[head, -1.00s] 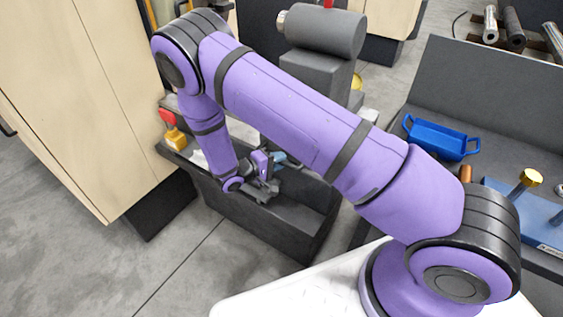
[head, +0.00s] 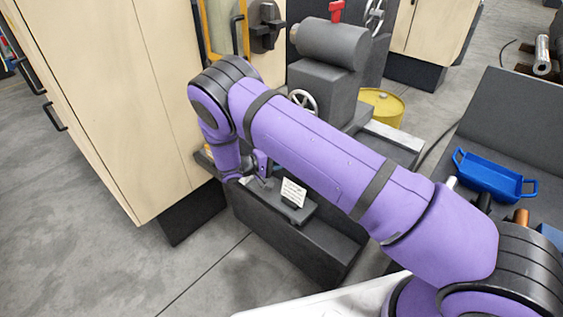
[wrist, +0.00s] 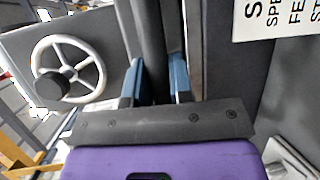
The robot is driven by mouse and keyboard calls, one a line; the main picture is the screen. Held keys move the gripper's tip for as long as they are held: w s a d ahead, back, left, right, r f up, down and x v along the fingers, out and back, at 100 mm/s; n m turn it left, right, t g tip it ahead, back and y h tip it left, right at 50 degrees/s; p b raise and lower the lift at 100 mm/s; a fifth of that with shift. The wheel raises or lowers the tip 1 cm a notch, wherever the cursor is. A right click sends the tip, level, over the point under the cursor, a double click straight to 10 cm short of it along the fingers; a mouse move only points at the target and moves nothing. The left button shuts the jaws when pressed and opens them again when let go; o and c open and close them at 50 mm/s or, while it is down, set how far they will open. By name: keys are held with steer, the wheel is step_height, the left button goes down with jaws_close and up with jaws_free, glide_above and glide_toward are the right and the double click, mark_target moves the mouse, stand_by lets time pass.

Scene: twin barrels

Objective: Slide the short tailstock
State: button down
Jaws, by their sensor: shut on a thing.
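A grey tailstock body with a thick horizontal barrel (head: 330,45) and a red lever (head: 337,11) on top stands beyond my arm in the head view. I cannot tell whether it is the short one. A pale handwheel (head: 302,101) sits below its barrel; the wrist view shows a white handwheel (wrist: 68,70) with a black knob, left of the fingers. My gripper (wrist: 157,72) has its blue fingertips on both sides of a dark grey bar (wrist: 150,35) and is shut on it. In the head view, my gripper (head: 262,165) is partly hidden by my wrist.
A white printed card (head: 293,192) stands on the dark machine bed (head: 290,225), right of my gripper. A blue tray (head: 493,177) sits on a grey bench at right. A yellow drum (head: 382,105) stands behind.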

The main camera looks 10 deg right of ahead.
steer(key=shift+w+a+r, duration=0.1)
steer(key=shift+w+a, duration=0.1)
steer(key=c, duration=1.1)
jaws_free()
steer(key=shift+w+a, duration=0.1)
steer(key=shift+o, duration=0.3)
steer(key=v, duration=1)
steer(key=shift+a, duration=0.3)
steer(key=shift+r, duration=0.15)
